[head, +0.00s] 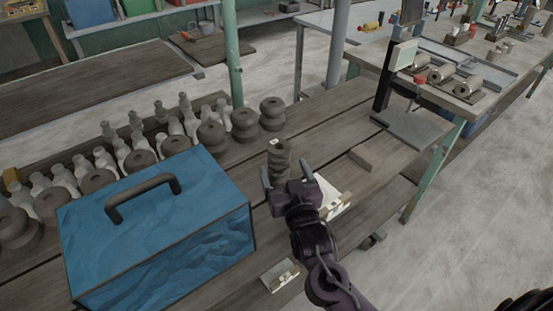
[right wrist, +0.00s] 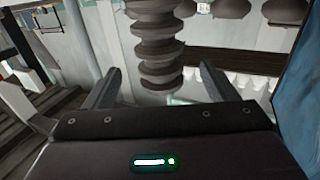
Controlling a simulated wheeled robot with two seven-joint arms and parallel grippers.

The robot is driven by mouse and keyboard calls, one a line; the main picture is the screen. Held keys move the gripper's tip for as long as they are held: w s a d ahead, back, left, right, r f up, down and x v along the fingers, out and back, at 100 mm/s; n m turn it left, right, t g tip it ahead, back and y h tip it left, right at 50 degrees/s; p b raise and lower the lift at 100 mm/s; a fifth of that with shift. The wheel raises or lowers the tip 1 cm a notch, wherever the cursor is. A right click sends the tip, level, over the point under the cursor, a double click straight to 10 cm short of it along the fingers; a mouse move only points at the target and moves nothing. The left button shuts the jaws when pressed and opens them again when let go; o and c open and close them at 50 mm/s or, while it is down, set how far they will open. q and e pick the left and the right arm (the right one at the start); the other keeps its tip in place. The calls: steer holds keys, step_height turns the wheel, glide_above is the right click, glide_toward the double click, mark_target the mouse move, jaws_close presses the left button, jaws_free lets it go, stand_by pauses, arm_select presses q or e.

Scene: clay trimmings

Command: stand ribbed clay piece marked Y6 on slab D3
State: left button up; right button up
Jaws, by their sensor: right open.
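A ribbed clay piece (head: 279,160), brown with stacked rings and a small pale tag on top, stands upright on the wooden table. My right gripper (head: 284,170) is open, its fingers on either side of the piece's lower part in the head view. In the right wrist view the ribbed piece (right wrist: 160,48) appears between and beyond the open fingers (right wrist: 158,85); contact cannot be told. A pale tagged slab (head: 334,190) lies just right of the gripper, partly hidden by it. Another tagged slab (head: 281,276) lies near the front edge. The tags are unreadable. My left gripper is not in view.
A large blue box (head: 160,230) with a dark handle stands left of my right arm. Several brown ribbed pieces and pale bottle shapes stand behind it. A brown block (head: 365,157) and a dark stand (head: 408,128) are to the right, with bare table between.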

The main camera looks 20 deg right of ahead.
mark_target(277, 151)
steer(key=shift+w+r, duration=0.2)
steer(key=shift+w, duration=0.65)
steer(key=w+p, duration=0.1)
steer(key=w, duration=0.4)
steer(key=shift+w+d+f, duration=0.1)
steer(key=shift+w+d, duration=0.05)
steer(key=shift+w, duration=0.2)
steer(key=c, duration=1.4)
steer(key=shift+c, duration=1)
